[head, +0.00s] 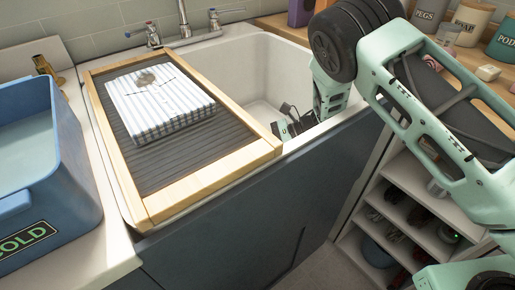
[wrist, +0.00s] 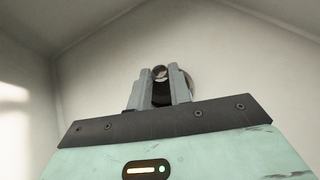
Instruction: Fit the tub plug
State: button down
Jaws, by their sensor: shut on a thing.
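The tub (head: 262,75) is a white basin under the tap, its right part open to view. My gripper (head: 290,122) is down inside it near the front wall, partly hidden by the wooden frame and the tub's rim. In the wrist view my gripper (wrist: 160,80) is shut on a dark piece, which I take to be the plug (wrist: 161,95). A small round metallic piece shows at the fingertips. A grey round edge, perhaps the drain (wrist: 190,82), shows just behind the right finger. Whether the plug touches it I cannot tell.
A wooden-framed ribbed washboard (head: 200,165) covers the tub's left part, with a striped, stained folded towel (head: 158,100) on it. A blue bin (head: 40,160) marked COLD stands left. The tap (head: 184,20) is behind. Shelves (head: 400,205) stand right.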

jog(key=shift+f+b, duration=0.45)
jog(key=shift+f, duration=0.1)
dwell(0.6)
jog(key=c, duration=1.2)
grip_release()
jog(key=shift+r, duration=0.15)
